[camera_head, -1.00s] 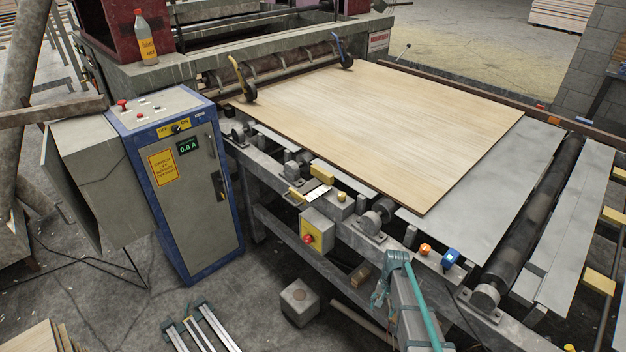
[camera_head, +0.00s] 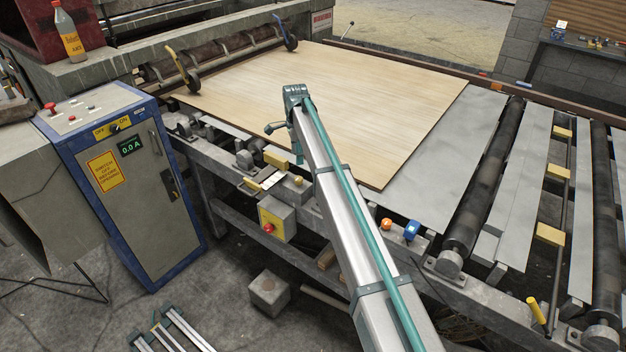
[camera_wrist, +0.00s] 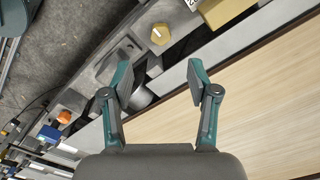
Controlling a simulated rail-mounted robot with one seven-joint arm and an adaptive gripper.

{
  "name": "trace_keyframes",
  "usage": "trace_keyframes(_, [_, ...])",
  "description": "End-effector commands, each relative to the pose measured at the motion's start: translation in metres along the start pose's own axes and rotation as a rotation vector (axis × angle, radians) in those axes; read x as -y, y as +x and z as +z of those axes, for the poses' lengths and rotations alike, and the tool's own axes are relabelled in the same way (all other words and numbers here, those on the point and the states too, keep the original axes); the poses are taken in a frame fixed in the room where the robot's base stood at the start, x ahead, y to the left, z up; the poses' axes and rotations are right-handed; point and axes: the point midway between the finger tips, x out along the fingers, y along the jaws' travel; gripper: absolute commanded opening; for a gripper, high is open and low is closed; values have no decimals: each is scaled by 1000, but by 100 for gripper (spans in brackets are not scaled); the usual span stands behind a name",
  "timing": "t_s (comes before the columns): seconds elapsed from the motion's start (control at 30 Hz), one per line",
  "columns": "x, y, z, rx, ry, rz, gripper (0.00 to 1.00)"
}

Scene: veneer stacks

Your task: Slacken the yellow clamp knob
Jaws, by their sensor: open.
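The yellow clamp knob (camera_head: 298,181) sits on the near side rail of the veneer table, left of my arm. In the wrist view the knob (camera_wrist: 160,33) is round with a pale mark across its top, at the upper middle beyond my fingertips. My gripper (camera_wrist: 161,82) is open and empty, its two teal fingers apart with grey pads. The knob lies ahead of the gap between them, not between the pads. In the head view my arm rises over the rail; I cannot make out the fingers there.
An orange knob (camera_head: 387,224) and a blue knob (camera_head: 411,230) sit farther right along the rail. A yellow block (camera_head: 276,157) is left of the yellow knob. A yellow box with a red button (camera_head: 277,219) hangs below.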

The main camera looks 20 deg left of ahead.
Motion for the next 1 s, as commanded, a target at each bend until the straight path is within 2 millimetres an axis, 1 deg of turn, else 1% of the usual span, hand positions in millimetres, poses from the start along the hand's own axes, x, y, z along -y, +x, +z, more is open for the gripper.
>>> trace_keyframes(0.07, [2,-1,4,-2,16,2,60])
trace_keyframes(0.17, [1,5,4,-2,21,2,60])
trace_keyframes(0.27, [0,18,3,-2,20,4,60])
trace_keyframes(0.6, [1,75,3,-1,18,3,60])
trace_keyframes(0.7, [1,88,3,-1,18,3,60])
trace_keyframes(0.83, [1,99,3,-1,18,1,60])
trace_keyframes(1.0, [1,104,2,-1,18,1,60])
